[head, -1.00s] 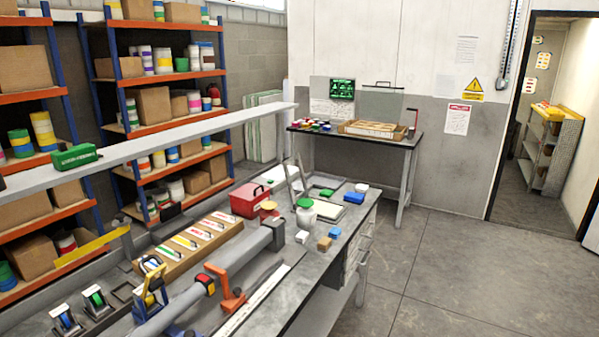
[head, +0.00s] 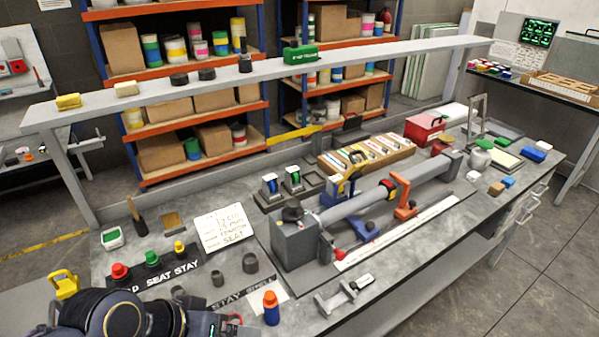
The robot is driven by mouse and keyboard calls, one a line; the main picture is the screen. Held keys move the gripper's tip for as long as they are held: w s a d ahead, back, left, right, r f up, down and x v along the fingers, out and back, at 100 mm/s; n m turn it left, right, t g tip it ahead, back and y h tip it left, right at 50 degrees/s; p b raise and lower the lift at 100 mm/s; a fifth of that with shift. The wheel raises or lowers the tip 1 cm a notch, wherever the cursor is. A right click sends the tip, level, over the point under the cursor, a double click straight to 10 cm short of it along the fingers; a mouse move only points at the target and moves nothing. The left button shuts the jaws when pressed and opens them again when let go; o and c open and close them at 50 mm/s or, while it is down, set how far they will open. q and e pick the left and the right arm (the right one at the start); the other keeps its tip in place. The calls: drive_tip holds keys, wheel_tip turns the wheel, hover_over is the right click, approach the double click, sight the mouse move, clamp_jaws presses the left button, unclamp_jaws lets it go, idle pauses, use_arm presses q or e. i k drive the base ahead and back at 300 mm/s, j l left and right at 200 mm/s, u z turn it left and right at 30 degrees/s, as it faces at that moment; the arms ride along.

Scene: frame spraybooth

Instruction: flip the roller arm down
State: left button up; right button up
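A long grey tube (head: 390,194) lies in a fixture on the bench, running from a grey block (head: 294,243) to a bracket at the right. An orange bracket-like arm (head: 403,197) stands beside the tube at its middle. A blue and yellow upright piece (head: 343,186) stands behind the tube, and a blue piece (head: 362,230) sits in front of it. I cannot tell for sure which of these is the roller arm. Part of my dark arm shows at the bottom left, apart from the fixture. No gripper fingers of mine show.
A red toolbox (head: 425,127) and a wooden tray of striped cards (head: 366,154) stand behind the tube. A long shelf (head: 220,77) spans above the bench. Coloured knobs and an orange-topped blue bottle (head: 271,308) stand at the front left. The front right bench strip is mostly clear.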

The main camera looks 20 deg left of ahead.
sight(351, 176)
drive_tip(key=j+u, duration=0.1)
drive_tip(key=k, duration=0.55)
drive_tip(key=i+u, duration=0.15)
drive_tip(key=u, duration=0.95)
drive_tip(key=i+l+u, duration=0.1)
drive_tip(key=l+u, duration=0.8)
drive_tip(key=l, duration=0.25)
drive_tip(key=l+u, duration=0.1)
drive_tip(key=l, duration=0.8)
